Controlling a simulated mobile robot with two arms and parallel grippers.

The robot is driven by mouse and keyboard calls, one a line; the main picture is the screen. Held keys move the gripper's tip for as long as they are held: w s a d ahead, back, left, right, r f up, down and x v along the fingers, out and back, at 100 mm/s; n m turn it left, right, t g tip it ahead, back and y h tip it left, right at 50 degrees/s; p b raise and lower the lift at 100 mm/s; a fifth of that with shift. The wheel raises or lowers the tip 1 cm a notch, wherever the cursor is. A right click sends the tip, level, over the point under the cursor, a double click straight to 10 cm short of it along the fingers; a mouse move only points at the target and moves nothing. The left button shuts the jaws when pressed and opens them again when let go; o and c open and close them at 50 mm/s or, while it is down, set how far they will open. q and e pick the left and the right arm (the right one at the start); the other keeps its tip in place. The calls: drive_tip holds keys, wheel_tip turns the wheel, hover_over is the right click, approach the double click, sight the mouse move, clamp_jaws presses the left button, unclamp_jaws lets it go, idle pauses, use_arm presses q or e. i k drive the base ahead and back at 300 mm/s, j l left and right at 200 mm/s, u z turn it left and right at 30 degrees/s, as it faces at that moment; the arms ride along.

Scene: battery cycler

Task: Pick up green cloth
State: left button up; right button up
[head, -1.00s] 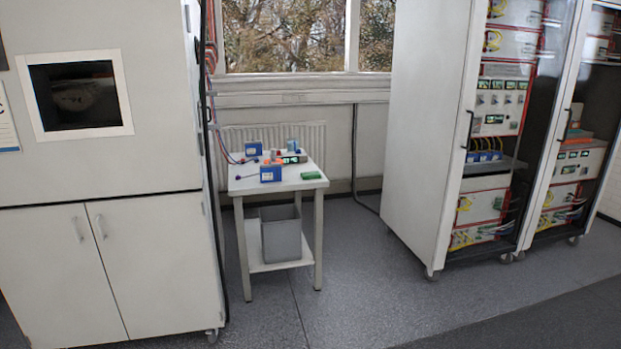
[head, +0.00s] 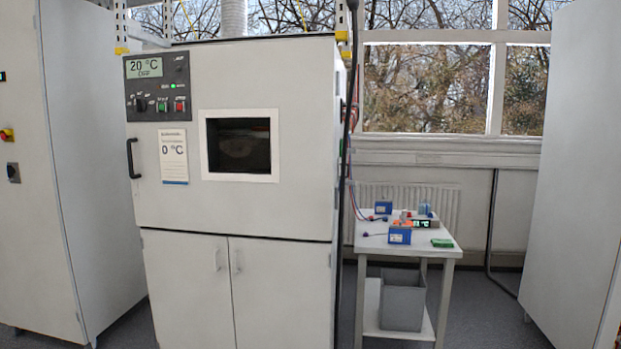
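A small flat green thing, which looks like the green cloth (head: 442,243), lies on the right front part of a small white table (head: 375,243). The table stands right of the big white chamber, under the window. Blue boxes (head: 400,236) and a small device with a lit green display (head: 421,224) sit beside the cloth on its left. Neither of my grippers is in view.
The white test chamber (head: 290,215) with a 20 °C display fills the middle. A grey bin (head: 403,304) stands on the table's lower shelf. White cabinets stand at far left (head: 95,150) and far right (head: 575,160). Grey floor (head: 490,325) is open right of the table.

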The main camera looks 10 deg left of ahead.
sight(436, 243)
drive_tip(key=i+l, duration=0.15)
drive_tip(key=i, duration=0.25)
drive_tip(key=i+l+u, duration=0.1)
drive_tip(key=i, duration=0.25)
drive_tip(key=i+l, duration=0.3)
drive_tip(key=i+u, duration=0.05)
drive_tip(key=i, duration=0.05)
